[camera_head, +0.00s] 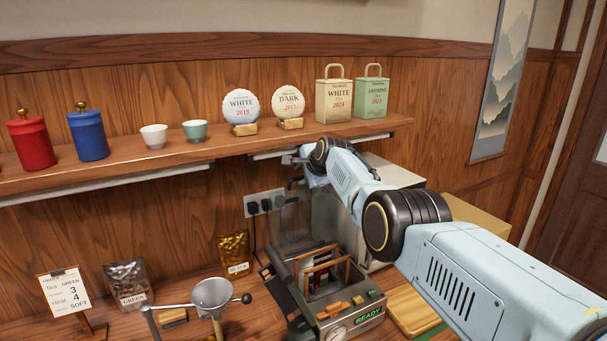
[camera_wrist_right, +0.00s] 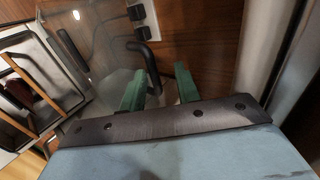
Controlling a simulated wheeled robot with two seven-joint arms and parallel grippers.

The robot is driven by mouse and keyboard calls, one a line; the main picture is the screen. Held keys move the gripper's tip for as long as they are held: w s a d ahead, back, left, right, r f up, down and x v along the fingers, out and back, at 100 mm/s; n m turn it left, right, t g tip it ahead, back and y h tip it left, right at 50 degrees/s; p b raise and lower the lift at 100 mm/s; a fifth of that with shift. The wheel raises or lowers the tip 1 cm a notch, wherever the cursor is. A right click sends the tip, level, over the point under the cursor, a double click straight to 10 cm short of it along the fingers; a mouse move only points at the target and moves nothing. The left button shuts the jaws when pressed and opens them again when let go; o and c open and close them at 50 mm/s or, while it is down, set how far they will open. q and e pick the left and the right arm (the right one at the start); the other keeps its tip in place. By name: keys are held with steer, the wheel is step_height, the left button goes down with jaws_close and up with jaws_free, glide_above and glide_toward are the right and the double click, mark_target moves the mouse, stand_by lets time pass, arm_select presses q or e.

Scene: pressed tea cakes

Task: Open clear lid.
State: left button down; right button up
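The clear lid (camera_head: 291,224) stands raised at the back of the press machine (camera_head: 352,312), in front of the wall outlets. It also shows as a see-through sheet in the right wrist view (camera_wrist_right: 104,62). Its black bent handle (camera_wrist_right: 142,53) reaches between the two green fingers of my right gripper (camera_wrist_right: 158,90). The fingers are apart, with the handle closer to the left finger; I cannot tell if they touch. In the head view my right gripper (camera_head: 297,160) is small and partly hidden by its wrist, near the lid's top. My left gripper is not in view.
The wall shelf (camera_head: 190,152), with canisters, cups, tea cakes and bags, runs close above my right gripper. A metal funnel (camera_head: 212,293), a gold pouch (camera_head: 234,254) and a wooden board (camera_head: 410,311) stand around the machine. A pale box is behind my right arm.

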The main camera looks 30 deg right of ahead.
steer(key=shift+s+r+p, duration=0.45)
steer(key=shift+s+p, duration=0.1)
steer(key=shift+p, duration=0.7)
steer(key=shift+s+r+p, duration=0.25)
steer(key=shift+s+p, duration=0.25)
steer(key=shift+p, duration=0.2)
steer(key=shift+s+r, duration=0.15)
steer(key=shift+s, duration=0.1)
steer(key=b+v, duration=0.1)
steer(key=v, duration=0.9)
steer(key=shift+r, duration=0.2)
